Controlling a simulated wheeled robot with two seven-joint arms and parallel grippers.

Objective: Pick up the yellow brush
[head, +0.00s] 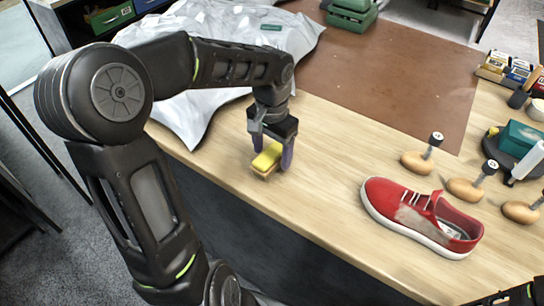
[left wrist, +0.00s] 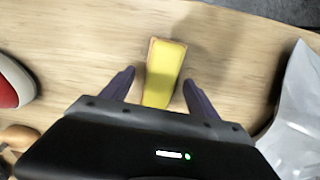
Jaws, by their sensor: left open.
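The yellow brush (head: 266,160) is a small block with a yellow top and a wooden-looking edge. It sits on the wooden table near the front edge. My left gripper (head: 272,158) is above it, pointing down, with purple fingers on either side of it. In the left wrist view the brush (left wrist: 164,72) lies between and a little beyond the open fingers (left wrist: 158,82), with a gap on both sides. Its near end is hidden by the gripper body. My right gripper cannot be made out; only a bit of dark arm shows at the bottom right of the head view.
A red sneaker (head: 420,213) stands on the table (head: 325,160) to the right. Several wooden-handled tools, one a round brush (head: 417,162), lie beyond it. A grey-white plastic sheet (head: 215,105) is behind my left arm. A brown mat (head: 385,75) covers the back. Bare wood separates brush and sneaker.

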